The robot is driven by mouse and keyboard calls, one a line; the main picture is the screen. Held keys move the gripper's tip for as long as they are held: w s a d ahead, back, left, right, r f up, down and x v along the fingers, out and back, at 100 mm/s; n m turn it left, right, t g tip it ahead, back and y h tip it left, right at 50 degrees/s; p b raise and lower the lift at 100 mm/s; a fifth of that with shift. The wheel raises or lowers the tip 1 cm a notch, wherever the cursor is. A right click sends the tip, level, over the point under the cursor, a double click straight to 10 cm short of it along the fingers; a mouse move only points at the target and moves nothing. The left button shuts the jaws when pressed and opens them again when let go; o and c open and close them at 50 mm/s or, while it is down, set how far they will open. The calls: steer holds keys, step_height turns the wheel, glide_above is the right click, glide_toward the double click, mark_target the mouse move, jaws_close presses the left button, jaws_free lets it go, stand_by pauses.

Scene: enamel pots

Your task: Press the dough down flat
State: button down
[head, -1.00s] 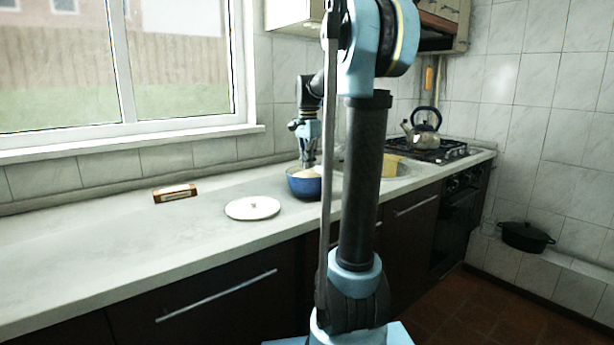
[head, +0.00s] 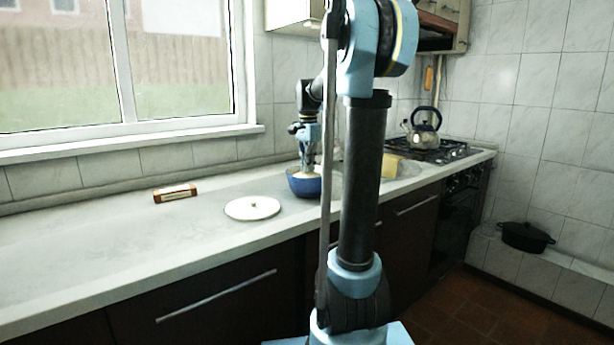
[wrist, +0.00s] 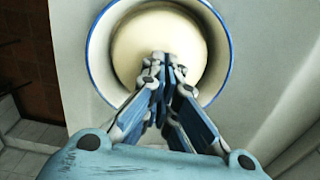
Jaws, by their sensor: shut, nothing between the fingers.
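The pale, round dough (wrist: 140,42) sits inside a blue enamel bowl with a white inside (wrist: 99,62). In the head view the blue bowl (head: 304,187) stands on the counter, and only a little of the dough shows at its rim. My gripper (wrist: 160,62) is shut and empty, pointing down with its fingertips over the near part of the dough. The head view shows my gripper (head: 308,168) at the bowl's opening. I cannot tell for certain whether the fingertips touch the dough.
A white lid (head: 252,208) lies on the counter left of the bowl. A small brown-and-white box (head: 175,193) is near the wall. A sink with a yellow item (head: 392,164), then a stove with a kettle (head: 422,130), are to the right. The counter's left part is clear.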

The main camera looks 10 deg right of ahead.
mark_target(308, 174)
steer(key=shift+f, duration=1.75)
stand_by(0.7)
steer(key=shift+r, duration=0.1)
steer(key=shift+r, duration=3.95)
